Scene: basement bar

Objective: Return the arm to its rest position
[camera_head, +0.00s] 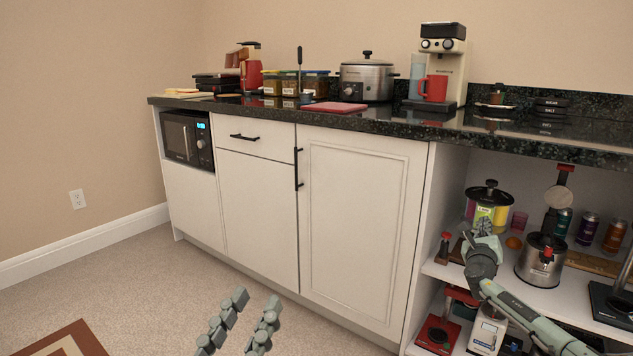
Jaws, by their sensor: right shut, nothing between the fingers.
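My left gripper (254,300) is at the bottom of the head view, above the carpet and in front of the white cabinet. Its two fingers stand apart with nothing between them. My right arm comes in from the lower right. My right gripper (480,240) is at the open shelf under the counter, in front of a lidded pot with a yellow label (489,205). Its fingers look closed and hold nothing. Whether it touches the pot or the shelf, I cannot tell.
A steel canister (541,262) stands close right of my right gripper. A red-topped shaker (444,246) stands to its left. Cans (587,228) are behind. The dark countertop (390,118) overhangs the shelf.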

